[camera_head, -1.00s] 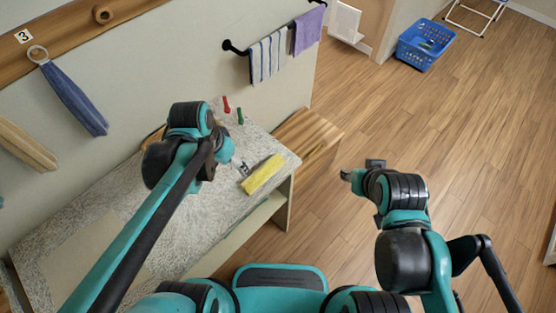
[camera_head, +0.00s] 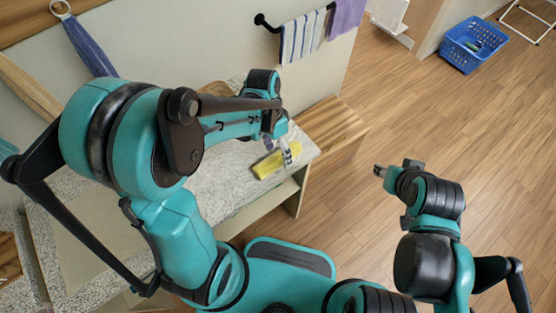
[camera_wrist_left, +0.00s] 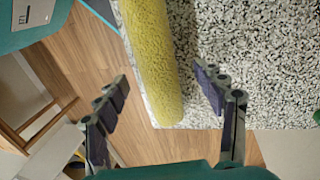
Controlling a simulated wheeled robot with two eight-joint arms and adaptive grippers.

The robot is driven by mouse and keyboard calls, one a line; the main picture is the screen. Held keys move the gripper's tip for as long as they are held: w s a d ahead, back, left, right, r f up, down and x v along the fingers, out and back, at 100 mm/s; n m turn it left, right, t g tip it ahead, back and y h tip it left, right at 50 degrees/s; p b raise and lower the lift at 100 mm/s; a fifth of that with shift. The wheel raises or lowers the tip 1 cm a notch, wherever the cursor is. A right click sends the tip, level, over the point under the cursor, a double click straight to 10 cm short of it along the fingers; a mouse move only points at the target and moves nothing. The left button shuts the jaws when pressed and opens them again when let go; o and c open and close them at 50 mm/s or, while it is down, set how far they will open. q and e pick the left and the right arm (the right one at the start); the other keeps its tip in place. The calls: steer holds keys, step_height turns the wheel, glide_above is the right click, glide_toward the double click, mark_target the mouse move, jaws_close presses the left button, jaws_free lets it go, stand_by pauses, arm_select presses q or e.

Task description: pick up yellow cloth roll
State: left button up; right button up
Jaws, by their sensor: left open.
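The yellow cloth roll (camera_head: 265,166) lies on the speckled grey shelf top (camera_head: 225,185), near its right front edge. In the left wrist view the roll (camera_wrist_left: 155,60) runs from the top edge down between the lines of my two fingers. My left gripper (camera_head: 287,152) is open, right at the roll in the head view and partly covering it. In the wrist view my left fingers (camera_wrist_left: 163,103) stand apart on either side of the roll's near end, with gaps visible. My right gripper (camera_head: 394,169) hangs over the floor, away from the shelf; its jaw opening is too small to judge.
A striped towel (camera_head: 302,37) and a purple towel (camera_head: 346,14) hang on a wall rail. A blue rolled cloth (camera_head: 91,47) hangs at left. A wooden bench (camera_head: 328,125) adjoins the shelf. A blue basket (camera_head: 473,44) stands on the open wooden floor.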

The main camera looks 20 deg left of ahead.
arm_select(q)
steer(key=shift+d+f, duration=0.15)
steer(key=shift+f, duration=0.55)
steer(key=shift+s+r, duration=0.1)
steer(key=c, duration=1.3)
steer(key=shift+o, duration=0.2)
steer(key=shift+r, duration=0.1)
